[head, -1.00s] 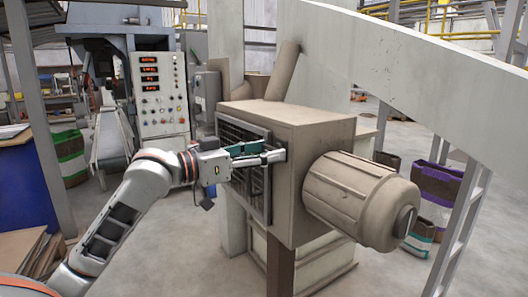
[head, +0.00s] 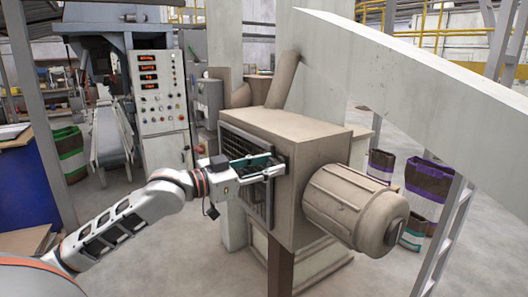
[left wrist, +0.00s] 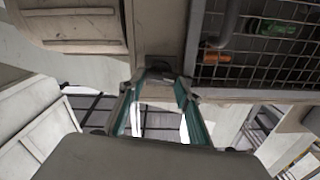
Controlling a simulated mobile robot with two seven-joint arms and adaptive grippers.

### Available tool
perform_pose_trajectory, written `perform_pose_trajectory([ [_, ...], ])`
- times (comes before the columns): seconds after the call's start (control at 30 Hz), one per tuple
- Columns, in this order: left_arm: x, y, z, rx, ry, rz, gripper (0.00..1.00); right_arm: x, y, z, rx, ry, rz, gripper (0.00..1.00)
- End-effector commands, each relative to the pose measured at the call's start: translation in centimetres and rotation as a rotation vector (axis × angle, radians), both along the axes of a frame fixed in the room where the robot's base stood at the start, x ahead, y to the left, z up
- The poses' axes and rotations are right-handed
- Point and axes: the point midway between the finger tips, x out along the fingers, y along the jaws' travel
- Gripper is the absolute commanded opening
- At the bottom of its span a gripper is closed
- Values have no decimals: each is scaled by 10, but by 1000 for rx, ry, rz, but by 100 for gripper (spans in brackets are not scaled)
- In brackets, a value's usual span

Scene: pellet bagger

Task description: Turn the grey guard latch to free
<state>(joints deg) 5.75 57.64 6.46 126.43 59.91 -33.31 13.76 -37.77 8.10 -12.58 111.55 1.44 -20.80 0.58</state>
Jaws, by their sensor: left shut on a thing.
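My left gripper (head: 277,166) reaches the edge of the brown-grey machine housing (head: 305,128), beside the dark mesh guard (head: 235,143). In the left wrist view, its two green-padded fingers (left wrist: 160,78) close at their tips on a small dark grey piece, the guard latch (left wrist: 158,69), at the border next to the mesh. The fingers hide much of the latch, and I cannot tell its exact angle. In the head view the latch is hidden behind the fingertips. My right gripper is in neither view.
A large motor (head: 355,208) juts from the housing's right side. A control panel (head: 160,95) with red displays stands behind my left arm. A pale ladder (head: 445,235) stands at the right. Through the mesh, green and orange things (left wrist: 280,30) show. Grey floor lies open at front left.

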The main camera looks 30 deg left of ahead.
Motion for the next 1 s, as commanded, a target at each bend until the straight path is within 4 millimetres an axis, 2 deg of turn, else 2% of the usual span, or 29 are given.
perform_pose_trajectory([
  [0.03,-1,-1,6,23,-4,-1,12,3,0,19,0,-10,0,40],
  [0.1,-1,-1,5,54,-17,-1,12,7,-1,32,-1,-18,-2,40],
  [0.4,-1,-2,2,200,-79,-3,12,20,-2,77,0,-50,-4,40],
  [0.5,-1,-2,2,267,-109,-3,12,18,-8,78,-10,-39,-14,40],
  [0.7,-1,-3,-1,442,-182,-3,12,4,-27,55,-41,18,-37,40],
  [1.0,-2,-4,-2,706,-293,-3,12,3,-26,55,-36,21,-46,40],
])
